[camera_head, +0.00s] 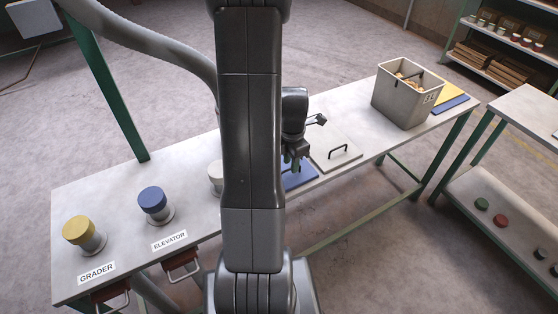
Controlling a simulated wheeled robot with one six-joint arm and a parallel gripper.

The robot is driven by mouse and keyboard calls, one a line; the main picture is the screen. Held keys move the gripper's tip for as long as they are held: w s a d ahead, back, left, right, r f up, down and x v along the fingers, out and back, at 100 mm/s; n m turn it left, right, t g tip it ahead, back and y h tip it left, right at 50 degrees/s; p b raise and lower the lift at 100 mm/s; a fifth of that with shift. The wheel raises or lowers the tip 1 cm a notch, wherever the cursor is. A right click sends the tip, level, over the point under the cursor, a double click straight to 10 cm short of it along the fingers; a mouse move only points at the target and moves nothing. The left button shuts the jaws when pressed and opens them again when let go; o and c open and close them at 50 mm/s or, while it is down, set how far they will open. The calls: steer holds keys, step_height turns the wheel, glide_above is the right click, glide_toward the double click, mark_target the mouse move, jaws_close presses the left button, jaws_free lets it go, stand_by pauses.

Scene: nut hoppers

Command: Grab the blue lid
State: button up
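A flat blue lid (300,179) lies on the long table beside my arm, and the arm hides its left part. My gripper (296,166) points down directly above or at this blue panel. The fingers are small and dark here, so I cannot tell whether they are apart, shut or touching the lid. No handle on the blue lid shows clearly. A round blue cap (152,199) sits on a short pipe stub above the ELEVATOR label.
A cream lid (333,152) with a black handle lies right of my gripper. A grey bin (406,97) with brown contents stands farther right, by yellow (446,91) and blue (453,104) flat panels. A yellow cap (78,229) is at the left. A second table stands right.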

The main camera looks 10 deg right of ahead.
steer(key=shift+f, duration=1.25)
jaws_close()
steer(key=shift+r, duration=0.15)
